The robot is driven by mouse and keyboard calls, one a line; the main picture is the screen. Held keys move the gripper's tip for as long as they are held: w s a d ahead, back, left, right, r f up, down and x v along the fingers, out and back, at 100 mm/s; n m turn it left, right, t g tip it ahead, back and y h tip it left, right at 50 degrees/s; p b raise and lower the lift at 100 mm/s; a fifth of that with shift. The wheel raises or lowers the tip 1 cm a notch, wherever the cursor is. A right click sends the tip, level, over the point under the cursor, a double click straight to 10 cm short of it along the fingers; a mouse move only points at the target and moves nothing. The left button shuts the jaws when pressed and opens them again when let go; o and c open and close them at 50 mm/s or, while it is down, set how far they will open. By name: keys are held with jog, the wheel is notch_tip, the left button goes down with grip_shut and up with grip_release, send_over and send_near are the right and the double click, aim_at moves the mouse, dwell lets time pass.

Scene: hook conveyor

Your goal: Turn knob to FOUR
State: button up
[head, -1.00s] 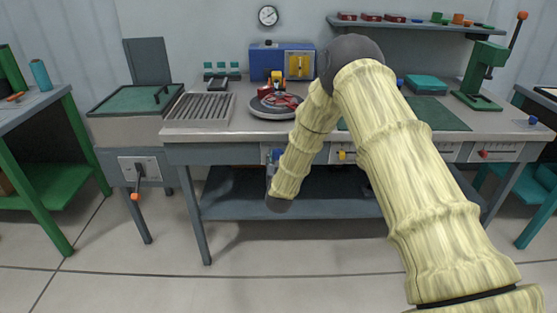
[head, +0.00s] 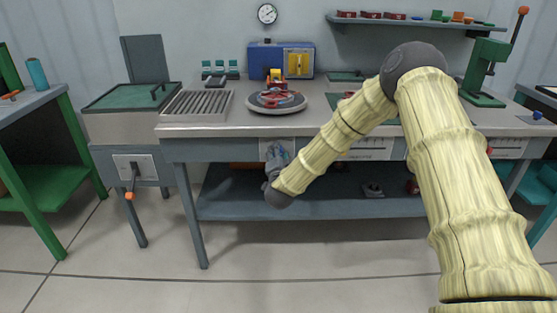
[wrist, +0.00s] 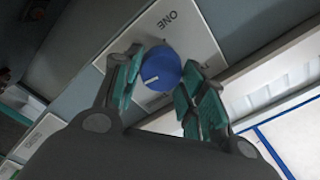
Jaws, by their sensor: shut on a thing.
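A round blue knob (wrist: 160,68) with a white pointer line sits on a white plate (wrist: 196,36) in the wrist view. The word ONE shows upside down on the plate, above the knob in the picture; no other position word is readable. The pointer line lies at the knob's lower left. My gripper (wrist: 158,76) has its teal-padded fingers on either side of the knob and is shut on it. In the head view my gripper (head: 276,155) is at the bench's front panel, and the knob is hidden behind it.
The grey workbench (head: 225,150) carries a slotted tray (head: 197,105), a round turntable (head: 277,101) and a blue machine (head: 268,58). A lever (head: 130,180) sticks out from the left cabinet. The lower shelf (head: 320,205) lies under my forearm.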

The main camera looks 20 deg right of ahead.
jog(key=shift+d+f+m+b, duration=0.1)
jog(key=shift+f+m+b, duration=0.05)
jog(key=shift+m+b, duration=1.35)
jog(key=shift+d+f+m+b, duration=0.1)
jog(key=shift+m+b, duration=0.8)
jog(key=shift+m, duration=1.1)
jog(key=o, duration=1)
jog(key=shift+o, duration=0.2)
jog(key=shift+a+r, duration=0.1)
jog(key=shift+s, duration=0.1)
jog(key=v, duration=1.2)
